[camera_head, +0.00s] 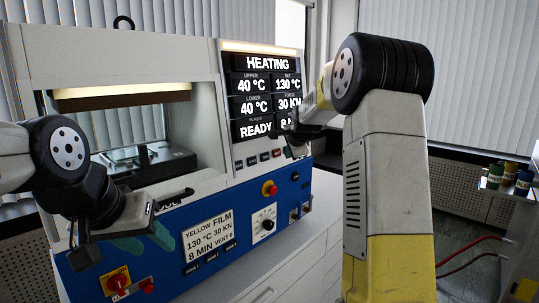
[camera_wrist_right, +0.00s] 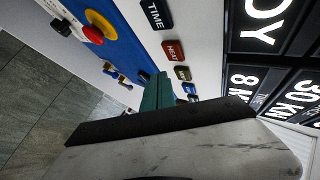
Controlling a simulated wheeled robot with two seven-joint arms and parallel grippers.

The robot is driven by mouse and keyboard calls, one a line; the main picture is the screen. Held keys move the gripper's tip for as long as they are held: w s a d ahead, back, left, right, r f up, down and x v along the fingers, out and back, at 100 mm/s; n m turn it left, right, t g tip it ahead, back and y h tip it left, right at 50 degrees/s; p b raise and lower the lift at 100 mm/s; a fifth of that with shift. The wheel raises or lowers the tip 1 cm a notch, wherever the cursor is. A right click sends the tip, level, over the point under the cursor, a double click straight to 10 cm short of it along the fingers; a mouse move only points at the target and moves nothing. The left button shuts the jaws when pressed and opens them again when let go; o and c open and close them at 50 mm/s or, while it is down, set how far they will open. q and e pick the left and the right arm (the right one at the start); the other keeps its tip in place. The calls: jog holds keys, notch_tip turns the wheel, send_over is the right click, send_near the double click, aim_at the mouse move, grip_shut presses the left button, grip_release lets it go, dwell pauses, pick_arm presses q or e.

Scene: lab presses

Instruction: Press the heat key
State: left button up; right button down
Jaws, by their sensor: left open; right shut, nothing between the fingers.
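The press (camera_head: 130,58) has a display (camera_head: 268,95) that reads HEATING, upper 40 °C, lower 40 °C, set 130 °C and READY. A row of small keys (camera_head: 264,157) lies under the display. In the right wrist view, a red key (camera_wrist_right: 172,50), whose label starts with HE, sits between the TIME key (camera_wrist_right: 155,14) and a brownish key (camera_wrist_right: 182,73). My right gripper (camera_head: 298,150) is shut and empty near the panel's right edge; its teal fingers (camera_wrist_right: 158,92) show beside the brownish key. I cannot tell whether they touch anything. My left gripper (camera_head: 143,240) is open before the blue front.
The press opening (camera_head: 125,125) is at the left. Several small jars (camera_head: 505,174) stand on a surface at the right.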

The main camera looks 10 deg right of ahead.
jog(key=shift+s+d+r, duration=0.2)
jog(key=shift+s+d, duration=0.7)
jog(key=shift+s, duration=0.3)
jog(key=s+a+r+n+g+y, duration=0.1)
jog(key=s+a+n, duration=0.1)
jog(key=s, duration=0.4)
jog(key=s+a+r+n, duration=0.1)
jog(key=s+r+n, duration=0.15)
jog(key=s, duration=0.35)
jog(key=s+a+r+n+g+y, duration=0.1)
jog(key=s+a+n, duration=0.1)
jog(key=s, duration=0.5)
jog(key=s+a+f+n, duration=0.1)
jog(key=s+f+n, duration=0.1)
jog(key=s, duration=0.5)
jog(key=s+a+f+n+g, duration=0.1)
jog(key=s+n, duration=0.3)
jog(key=s, duration=0.4)
jog(key=s+a+f+n+g, duration=0.1)
jog(key=s+f+n, duration=0.2)
jog(key=s, duration=0.5)
jog(key=shift+s+a, duration=0.15)
jog(key=shift+a, duration=0.15)
